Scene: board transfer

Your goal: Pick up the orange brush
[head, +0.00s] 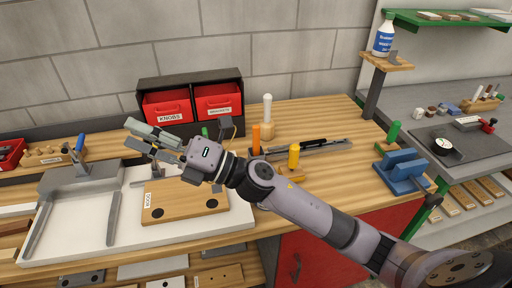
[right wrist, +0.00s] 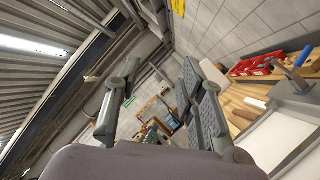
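An upright orange handle (head: 256,138), which looks like the orange brush, stands on the wooden bench behind my right forearm; its lower part is hidden. A yellow-orange handle (head: 294,155) stands a little to its right. My right gripper (head: 134,134) is left of the orange handle, raised above the white tray and pointing left. Its fingers are apart with nothing between them, as the right wrist view also shows (right wrist: 160,78). I cannot make out the orange brush in the right wrist view. My left gripper is not in view.
A wooden board (head: 185,200) lies in the white tray (head: 90,238). Red bins (head: 167,106) stand at the back. A white-topped handle (head: 267,108), a dark tray (head: 318,148) and a blue block (head: 400,172) are on the bench. My right arm spans the bench's front right.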

